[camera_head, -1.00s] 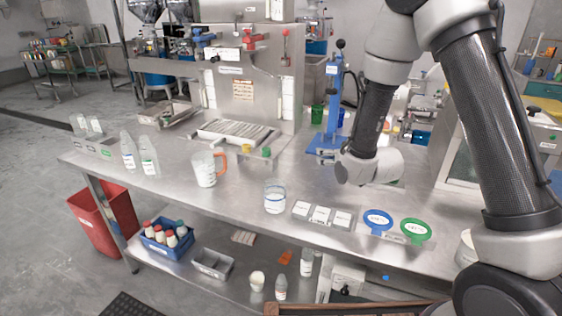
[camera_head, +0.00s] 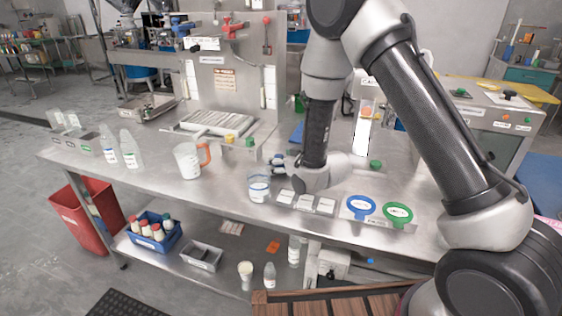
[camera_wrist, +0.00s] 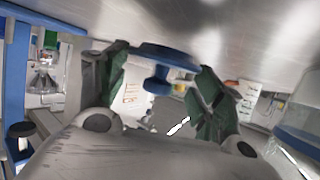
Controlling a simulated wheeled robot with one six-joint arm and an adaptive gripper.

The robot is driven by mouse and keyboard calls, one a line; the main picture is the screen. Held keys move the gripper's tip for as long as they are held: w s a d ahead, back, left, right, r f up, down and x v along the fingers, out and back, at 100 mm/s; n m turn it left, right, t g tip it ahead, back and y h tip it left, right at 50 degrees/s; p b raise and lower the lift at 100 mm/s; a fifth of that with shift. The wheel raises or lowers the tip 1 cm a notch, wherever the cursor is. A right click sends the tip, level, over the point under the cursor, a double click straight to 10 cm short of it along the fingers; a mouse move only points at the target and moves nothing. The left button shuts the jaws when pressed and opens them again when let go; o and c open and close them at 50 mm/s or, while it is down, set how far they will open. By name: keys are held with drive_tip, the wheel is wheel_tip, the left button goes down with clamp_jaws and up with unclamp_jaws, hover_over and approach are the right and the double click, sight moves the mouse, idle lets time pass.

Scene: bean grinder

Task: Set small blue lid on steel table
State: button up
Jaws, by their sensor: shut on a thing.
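The small blue lid (camera_wrist: 165,52) is a disc with a blue knob, held between the two dark green fingers of my gripper (camera_wrist: 160,75) in the wrist view. The fingers are shut on it at its sides. The steel table (camera_wrist: 230,30) fills the top of that view, close to the lid's flat side; I cannot tell whether they touch. In the head view my gripper (camera_head: 281,165) is low over the steel table (camera_head: 225,190), just behind a clear jar with a blue band (camera_head: 259,188). The lid is mostly hidden there.
The jar also shows at the right of the wrist view (camera_wrist: 302,125).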

drive_tip(key=shift+f, duration=0.15)
drive_tip(key=shift+f, duration=0.5)
drive_tip(key=o, duration=0.8)
drive_tip(key=shift+c, duration=0.2)
